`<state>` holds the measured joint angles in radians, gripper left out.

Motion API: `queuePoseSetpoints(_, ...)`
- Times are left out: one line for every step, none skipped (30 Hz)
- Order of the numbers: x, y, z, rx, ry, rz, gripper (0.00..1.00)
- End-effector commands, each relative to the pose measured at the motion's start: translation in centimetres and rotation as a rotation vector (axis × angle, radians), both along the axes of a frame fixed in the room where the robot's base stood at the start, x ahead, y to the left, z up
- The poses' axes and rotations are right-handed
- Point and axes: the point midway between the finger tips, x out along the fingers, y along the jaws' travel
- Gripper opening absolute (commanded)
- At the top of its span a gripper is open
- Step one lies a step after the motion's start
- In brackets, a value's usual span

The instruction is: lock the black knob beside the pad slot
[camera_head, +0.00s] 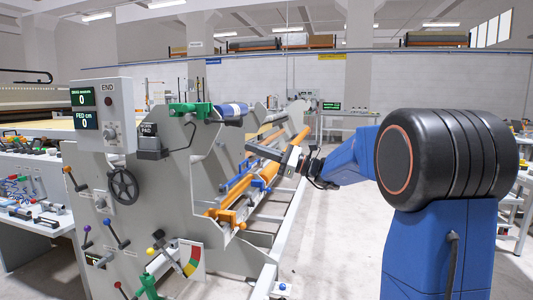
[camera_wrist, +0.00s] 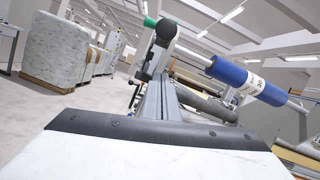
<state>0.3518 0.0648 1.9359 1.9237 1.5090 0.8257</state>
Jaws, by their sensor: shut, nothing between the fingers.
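The machine's grey end plate (camera_head: 135,235) fills the left of the head view. My gripper (camera_head: 291,160) is shut and empty, right of the end plate and well apart from the black box. Its fingertips are not clear in the wrist view.
A control box (camera_head: 103,112) with two displays and a dial tops the plate at left. A black handwheel (camera_head: 123,186) and several ball-ended levers stick out below. A blue roll (camera_wrist: 245,80) lies across the wrist view. Orange rails (camera_head: 262,150) run behind the plate. Floor at right is clear.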

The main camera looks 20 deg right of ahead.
Motion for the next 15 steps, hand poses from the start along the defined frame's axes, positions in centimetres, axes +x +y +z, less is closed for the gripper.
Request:
queuePoseSetpoints(0.4, 0.9, 0.3, 0.0, -0.001, 0.002, 0.0)
queuePoseSetpoints(0.7, 1.3, 0.5, 0.0, -0.001, 0.003, 0.0)
queuePoseSetpoints(1.1, 1.8, 0.7, 0.0, -0.002, 0.002, 0.0)
queuePoseSetpoints(1.3, 2.2, 0.8, 0.0, -0.001, 0.002, 0.0)
queuePoseSetpoints(1.6, 2.7, 0.9, 0.0, -0.001, 0.003, 0.0)
queuePoseSetpoints(1.4, 2.7, 1.5, -0.001, -0.003, 0.0, 0.0)
queuePoseSetpoints(1.3, 2.7, 2.0, -0.001, -0.004, -0.001, 0.0)
queuePoseSetpoints(1.2, 2.7, 2.4, -0.001, -0.004, -0.001, 0.0)
queuePoseSetpoints(1.1, 2.7, 2.9, -0.001, -0.004, -0.001, 0.0)
queuePoseSetpoints(1.0, 2.8, 3.3, -0.001, -0.004, -0.001, 0.0)
queuePoseSetpoints(0.9, 2.8, 3.6, -0.001, -0.004, -0.001, 0.0)
queuePoseSetpoints(0.8, 2.8, 3.9, -0.002, -0.002, -0.001, 0.0)
queuePoseSetpoints(0.8, 2.9, 4.1, -0.001, -0.002, -0.001, 0.0)
queuePoseSetpoints(0.7, 2.9, 4.3, -0.001, -0.001, 0.0, 0.0)
queuePoseSetpoints(0.7, 2.9, 4.4, -0.001, -0.001, 0.0, 0.0)
